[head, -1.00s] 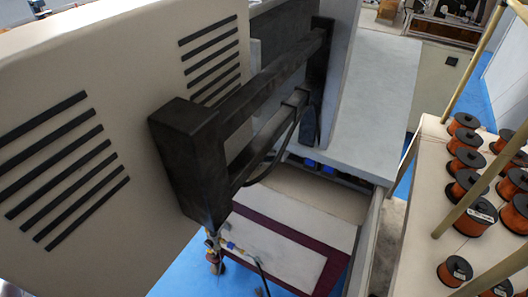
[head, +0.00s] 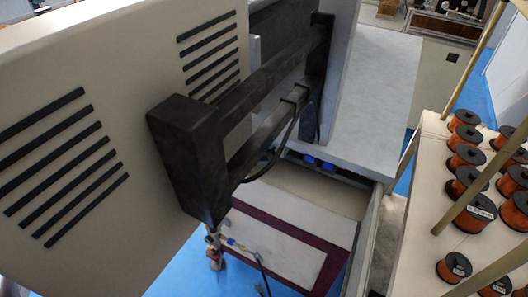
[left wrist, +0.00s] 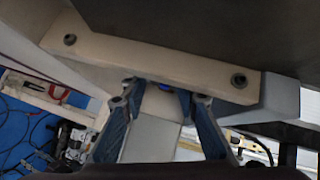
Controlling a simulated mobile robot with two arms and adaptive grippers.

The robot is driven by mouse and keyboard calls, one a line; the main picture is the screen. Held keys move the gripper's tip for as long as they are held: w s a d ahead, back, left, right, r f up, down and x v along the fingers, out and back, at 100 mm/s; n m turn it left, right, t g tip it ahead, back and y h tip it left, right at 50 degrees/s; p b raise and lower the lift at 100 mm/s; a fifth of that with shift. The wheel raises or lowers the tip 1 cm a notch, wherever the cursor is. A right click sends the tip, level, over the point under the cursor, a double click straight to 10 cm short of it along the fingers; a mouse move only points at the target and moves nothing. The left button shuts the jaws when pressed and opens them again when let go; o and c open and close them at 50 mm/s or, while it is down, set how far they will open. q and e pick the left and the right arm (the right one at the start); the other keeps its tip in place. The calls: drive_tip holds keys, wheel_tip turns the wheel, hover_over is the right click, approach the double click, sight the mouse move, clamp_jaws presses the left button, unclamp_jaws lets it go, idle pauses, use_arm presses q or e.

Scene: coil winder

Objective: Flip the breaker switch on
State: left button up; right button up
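I cannot make out the breaker switch for certain in either view. In the left wrist view my left gripper (left wrist: 165,91) is open, with its two blue-grey fingers apart. A pale grey block (left wrist: 152,138) shows between the fingers, and I cannot tell whether they touch it. A small blue part (left wrist: 166,87) shows between the fingertips, under a beige bar (left wrist: 150,68) with round bolts. Small blue parts (head: 318,163) show under a grey machine panel (head: 372,90).
A large beige cabinet (head: 150,60) with black vent slots fills the left of the head view. A black frame (head: 187,150) stands out from it. Several copper-wire spools (head: 466,156) stand on a white table (head: 425,200) at the right, behind tan rails (head: 480,190).

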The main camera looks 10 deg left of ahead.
use_arm(q)
drive_tip(key=v, duration=1)
drive_tip(key=shift+a, duration=0.25)
drive_tip(key=shift+o, duration=0.2)
drive_tip(key=shift+s+r, duration=0.1)
